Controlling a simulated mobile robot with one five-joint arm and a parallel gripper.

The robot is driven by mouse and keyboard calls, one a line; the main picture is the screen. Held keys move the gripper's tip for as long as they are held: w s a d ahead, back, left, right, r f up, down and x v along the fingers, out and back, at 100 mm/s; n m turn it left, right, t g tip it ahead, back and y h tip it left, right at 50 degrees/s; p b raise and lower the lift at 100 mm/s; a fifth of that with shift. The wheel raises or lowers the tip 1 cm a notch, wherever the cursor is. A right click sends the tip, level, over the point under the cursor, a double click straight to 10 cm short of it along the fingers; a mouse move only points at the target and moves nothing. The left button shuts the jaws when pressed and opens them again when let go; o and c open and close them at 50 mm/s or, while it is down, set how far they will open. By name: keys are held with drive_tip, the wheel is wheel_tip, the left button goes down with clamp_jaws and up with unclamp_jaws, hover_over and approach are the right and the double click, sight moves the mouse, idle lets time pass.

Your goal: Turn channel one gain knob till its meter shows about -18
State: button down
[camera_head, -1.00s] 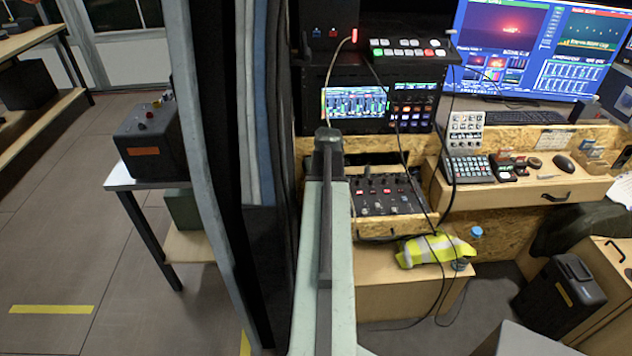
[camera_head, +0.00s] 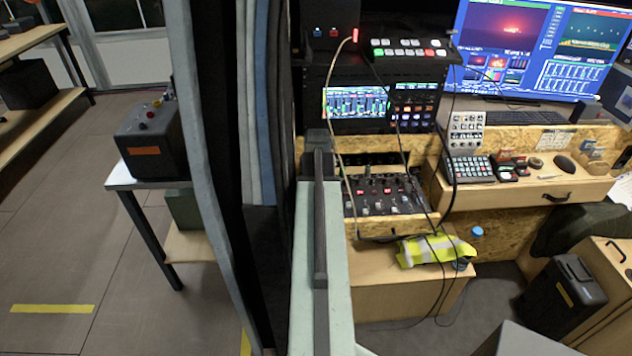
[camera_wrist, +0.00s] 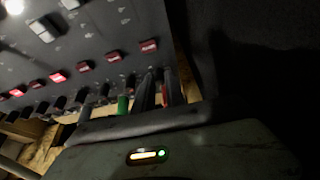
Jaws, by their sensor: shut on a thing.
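The mixer panel (camera_head: 385,192) sits in a wooden drawer behind my arm in the head view, with lit red buttons and rows of small knobs. The wrist view shows the panel (camera_wrist: 95,35) close up and tilted, with a green knob (camera_wrist: 122,105) and several dark knobs along its near edge. My gripper (camera_wrist: 157,92) is at the right end of this row, shut on a knob that its fingers mostly hide. I cannot tell the knob's channel or pointer angle. The meter screen (camera_head: 355,103) shows green bars, too small to read. My arm hides the gripper in the head view.
Dark cables (camera_head: 405,150) hang in front of the rack and mixer. A yellow hi-vis vest (camera_head: 435,250) lies on the wooden box below. Dark curtains (camera_head: 262,170) hang close on the left. A keypad (camera_head: 468,169) is on the desk at right.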

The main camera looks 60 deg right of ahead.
drive_tip(key=shift+s, duration=0.15)
drive_tip(key=c, duration=1.4)
unclamp_jaws()
drive_tip(key=p+v, duration=0.7)
drive_tip(key=shift+r, duration=0.4)
